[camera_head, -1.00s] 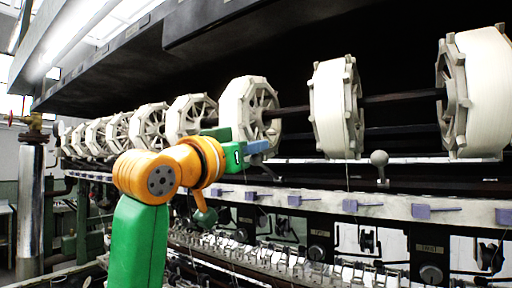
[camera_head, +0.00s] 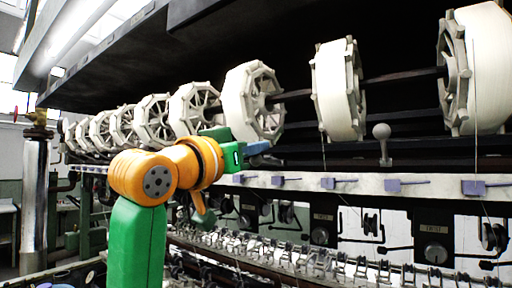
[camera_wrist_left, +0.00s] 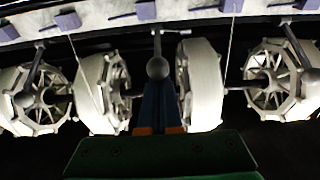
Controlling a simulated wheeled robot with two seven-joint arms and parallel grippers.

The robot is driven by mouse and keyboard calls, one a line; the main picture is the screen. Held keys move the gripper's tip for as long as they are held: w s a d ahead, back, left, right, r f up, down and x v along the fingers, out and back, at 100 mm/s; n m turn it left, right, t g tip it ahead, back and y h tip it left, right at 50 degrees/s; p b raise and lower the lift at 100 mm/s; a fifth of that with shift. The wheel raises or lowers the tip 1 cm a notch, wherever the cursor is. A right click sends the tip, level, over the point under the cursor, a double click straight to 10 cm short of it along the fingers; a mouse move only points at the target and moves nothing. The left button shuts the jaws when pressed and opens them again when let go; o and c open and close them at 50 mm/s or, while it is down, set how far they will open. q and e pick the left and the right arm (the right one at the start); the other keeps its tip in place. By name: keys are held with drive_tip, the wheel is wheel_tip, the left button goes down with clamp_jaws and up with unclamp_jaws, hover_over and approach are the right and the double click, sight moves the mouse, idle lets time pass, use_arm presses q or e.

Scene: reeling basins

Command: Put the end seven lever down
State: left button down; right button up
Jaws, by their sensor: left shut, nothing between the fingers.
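A grey lever with a ball knob (camera_head: 381,132) stands upright on the rail to the right of my left gripper (camera_head: 262,147) in the head view. I cannot read which end it belongs to. My left gripper is shut and empty, its blue fingers in front of the reels. In the left wrist view a ball-knob lever (camera_wrist_left: 158,68) is straight ahead of the shut blue fingers (camera_wrist_left: 158,88). I cannot tell whether the fingers touch it. Other levers show at the left (camera_wrist_left: 35,72) and right (camera_wrist_left: 298,45). My right gripper is in neither view.
Large white reels (camera_head: 338,90) hang on a dark shaft in a row behind the gripper. A pale rail (camera_head: 355,184) with blue-purple guides runs below. Thin threads rise to the reels. Below are dark panels with small plates (camera_head: 433,230), too small to read.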

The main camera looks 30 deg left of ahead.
use_arm(q)
drive_tip(key=shift+w, duration=0.1)
drive_tip(key=shift+r, duration=0.15)
drive_tip(key=shift+r+p, duration=0.7)
drive_tip(key=shift+p, duration=0.1)
drive_tip(key=b+v, duration=0.8)
drive_tip(key=v, duration=0.8)
drive_tip(key=shift+f, duration=0.15)
